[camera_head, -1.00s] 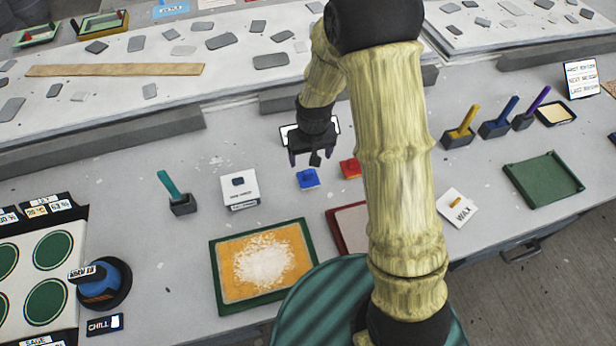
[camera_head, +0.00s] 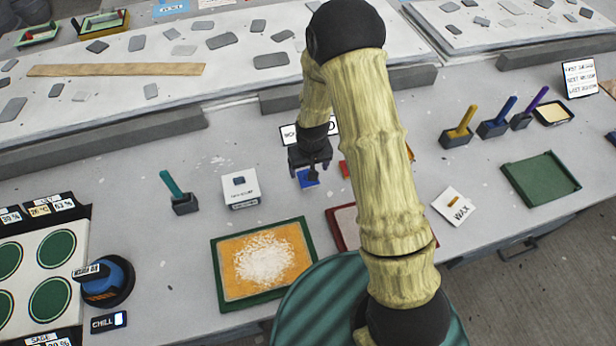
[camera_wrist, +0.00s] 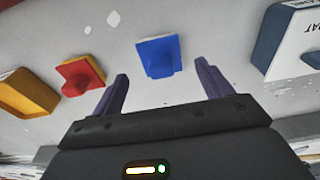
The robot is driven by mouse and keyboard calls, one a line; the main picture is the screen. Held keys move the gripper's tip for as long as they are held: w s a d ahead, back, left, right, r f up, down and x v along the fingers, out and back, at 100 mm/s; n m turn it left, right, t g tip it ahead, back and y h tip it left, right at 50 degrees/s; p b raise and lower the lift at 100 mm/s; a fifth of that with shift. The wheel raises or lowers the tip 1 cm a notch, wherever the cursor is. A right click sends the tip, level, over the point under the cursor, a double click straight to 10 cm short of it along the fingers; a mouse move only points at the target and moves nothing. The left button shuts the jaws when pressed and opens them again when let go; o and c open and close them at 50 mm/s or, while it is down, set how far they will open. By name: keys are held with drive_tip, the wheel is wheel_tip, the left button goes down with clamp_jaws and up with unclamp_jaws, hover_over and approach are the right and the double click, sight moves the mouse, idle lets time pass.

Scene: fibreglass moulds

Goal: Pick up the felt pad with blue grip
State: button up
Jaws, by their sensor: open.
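The felt pad with blue grip (camera_head: 307,178) lies on the grey worktop in the head view, partly hidden by my gripper. In the wrist view the blue pad (camera_wrist: 160,56) shows whole, ahead of the fingertips and roughly between their lines. My gripper (camera_head: 311,160) is over the blue pad in the head view. In the wrist view my gripper (camera_wrist: 162,70) has its two dark fingers wide apart with nothing between them. I see no contact with the pad.
A red pad (camera_wrist: 80,75) and a yellow-orange one (camera_wrist: 27,95) lie left of the blue pad in the wrist view. A white box (camera_head: 240,188) stands to its left in the head view, near a teal-handled tool (camera_head: 178,193). A powder-covered tray (camera_head: 262,262) is in front.

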drive_tip(key=shift+w+a+f+p, duration=0.15)
drive_tip(key=shift+f+p, duration=0.1)
drive_tip(key=shift+f, duration=0.5)
drive_tip(key=shift+w+f+p, duration=0.15)
drive_tip(key=shift+f+p, duration=0.1)
drive_tip(key=shift+f, duration=0.55)
drive_tip(key=shift+w+a+f+p, duration=0.15)
drive_tip(key=shift+f+p, duration=0.1)
drive_tip(key=shift+f, duration=0.5)
drive_tip(key=shift+d, duration=0.1)
drive_tip(key=c, duration=1.1)
drive_tip(key=shift+r, duration=0.1)
wheel_tip(320, 180, up, 28)
drive_tip(key=b, duration=0.3)
drive_tip(key=shift+b, duration=0.4)
